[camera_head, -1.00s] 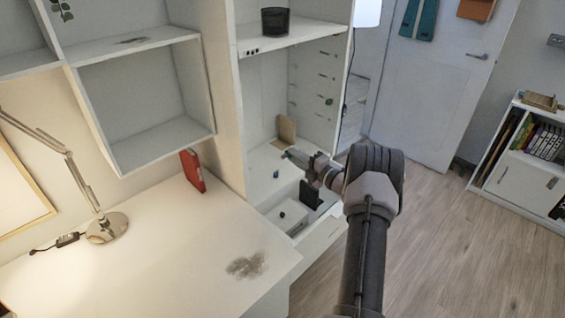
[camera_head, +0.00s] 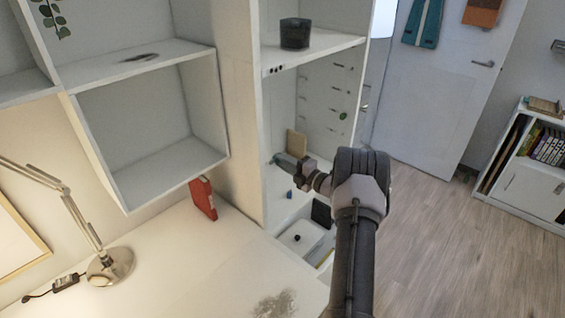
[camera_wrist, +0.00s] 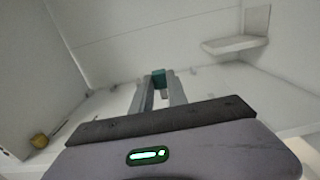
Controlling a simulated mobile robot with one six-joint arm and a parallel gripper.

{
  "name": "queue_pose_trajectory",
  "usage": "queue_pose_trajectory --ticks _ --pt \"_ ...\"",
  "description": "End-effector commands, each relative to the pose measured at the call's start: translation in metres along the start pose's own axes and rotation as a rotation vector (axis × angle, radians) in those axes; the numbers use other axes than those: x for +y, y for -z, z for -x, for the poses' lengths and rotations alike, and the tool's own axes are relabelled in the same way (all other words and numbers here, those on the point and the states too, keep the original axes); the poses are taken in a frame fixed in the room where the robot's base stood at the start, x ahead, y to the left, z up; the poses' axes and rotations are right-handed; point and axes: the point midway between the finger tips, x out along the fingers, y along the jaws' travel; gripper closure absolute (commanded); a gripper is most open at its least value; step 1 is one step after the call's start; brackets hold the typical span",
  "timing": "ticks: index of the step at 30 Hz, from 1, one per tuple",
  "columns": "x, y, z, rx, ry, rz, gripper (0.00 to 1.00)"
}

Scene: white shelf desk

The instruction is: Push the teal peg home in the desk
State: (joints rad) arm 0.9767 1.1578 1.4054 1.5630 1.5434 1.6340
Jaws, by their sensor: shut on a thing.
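My gripper (camera_head: 281,160) is shut on the teal peg (camera_wrist: 158,75) and holds it inside the tall open compartment of the white shelf desk (camera_head: 232,120). In the wrist view, the peg shows between and just past the two fingertips (camera_wrist: 157,88), against pale panels. In the head view, only a small teal tip (camera_head: 273,158) shows at the end of the fingers. The peg looks clear of the compartment floor. I cannot tell which hole, if any, it faces or whether it touches a panel.
A tan board (camera_head: 297,143) leans at the compartment's back, and a small blue item (camera_head: 290,195) stands below my gripper. A dark cup (camera_head: 295,33) sits on the shelf above. A red book (camera_head: 202,198) and a lamp (camera_head: 108,264) stand on the desktop.

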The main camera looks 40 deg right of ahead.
Motion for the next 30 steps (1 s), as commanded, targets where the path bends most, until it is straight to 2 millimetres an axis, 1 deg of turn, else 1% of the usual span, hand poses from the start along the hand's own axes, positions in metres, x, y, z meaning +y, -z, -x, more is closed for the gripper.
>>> queue_pose_trajectory --ticks 5,15,19,23,30 --pt "0.001 -0.003 0.003 0.0 -0.001 -0.001 1.0" --pt "0.003 0.04 0.002 0.003 0.0 -0.001 1.0" --pt "0.002 0.051 0.002 0.002 -0.001 -0.001 1.0" --pt "0.001 0.056 0.002 0.001 0.0 0.0 1.0" --pt "0.0 0.056 0.002 0.001 0.0 0.0 1.0"
